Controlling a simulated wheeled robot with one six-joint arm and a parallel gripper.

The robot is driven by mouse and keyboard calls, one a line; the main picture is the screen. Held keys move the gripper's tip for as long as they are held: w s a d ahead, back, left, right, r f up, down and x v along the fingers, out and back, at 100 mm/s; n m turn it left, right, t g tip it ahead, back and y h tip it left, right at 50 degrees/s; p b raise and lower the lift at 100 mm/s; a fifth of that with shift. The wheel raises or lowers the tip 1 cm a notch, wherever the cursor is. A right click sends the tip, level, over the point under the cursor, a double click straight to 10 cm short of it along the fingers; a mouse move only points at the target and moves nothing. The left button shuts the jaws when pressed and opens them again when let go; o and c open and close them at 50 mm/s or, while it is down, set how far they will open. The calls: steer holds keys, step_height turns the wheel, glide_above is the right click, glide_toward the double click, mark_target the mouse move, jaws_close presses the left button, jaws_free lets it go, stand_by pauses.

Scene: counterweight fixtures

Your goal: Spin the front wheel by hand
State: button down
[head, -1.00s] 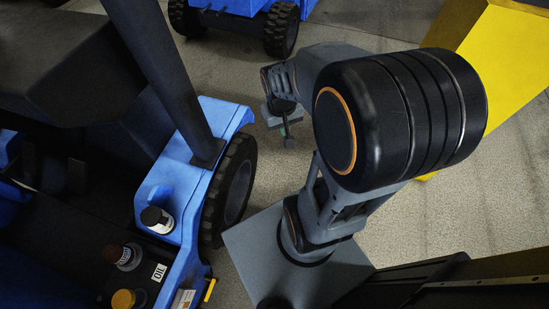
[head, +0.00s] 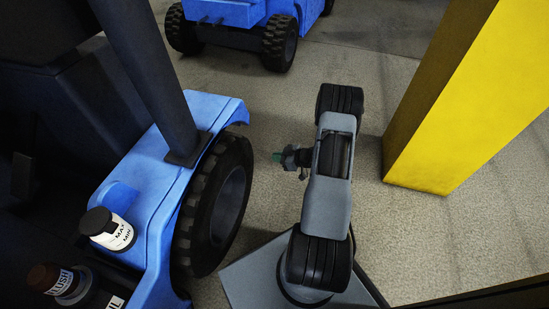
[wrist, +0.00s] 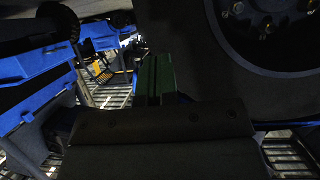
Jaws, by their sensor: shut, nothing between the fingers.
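The front wheel (head: 213,205) has a black treaded tyre and a grey rim, and sits under the blue fender of the nearest vehicle. In the head view my gripper (head: 277,157) is to the right of the wheel and apart from it, pointing left, with a green tip. In the wrist view its green fingers (wrist: 155,77) are together with nothing between them. A dark tyre with a bolted hub (wrist: 266,18) fills the upper right there, close beside the fingers.
The blue vehicle (head: 165,170) carries a white bottle with a black cap (head: 108,229) on its fender. A second blue vehicle (head: 235,14) stands at the back. A yellow post (head: 450,95) rises at the right.

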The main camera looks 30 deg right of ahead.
steer(key=w+a, duration=0.1)
steer(key=a, duration=0.1)
steer(key=w+a+y+b, duration=0.1)
steer(key=w+a, duration=0.1)
steer(key=w+a+r+y+b, duration=0.1)
steer(key=a, duration=0.1)
steer(key=shift+w+n+t, duration=0.2)
steer(key=shift+n+t, duration=0.1)
steer(key=shift+w, duration=0.1)
stand_by(0.7)
steer(key=shift+w+a+b, duration=0.35)
steer(key=shift+w+a, duration=0.4)
steer(key=shift+w, duration=0.05)
steer(key=b, duration=0.6)
glide_above(251, 175)
steer(key=s+d, duration=0.1)
steer(key=d, duration=0.2)
steer(key=shift+f, duration=4.35)
steer(key=shift+s+a+f, duration=0.2)
steer(key=shift+f, duration=1.2)
steer(key=shift+s+a+f, duration=0.15)
steer(key=shift+a+f, duration=0.1)
steer(key=shift+f, duration=1.1)
steer(key=shift+s+a+f, duration=0.2)
steer(key=shift+f, duration=1.2)
steer(key=s+d, duration=0.4)
steer(key=s, duration=0.1)
steer(key=shift+d, duration=0.4)
steer(key=shift+s, duration=0.1)
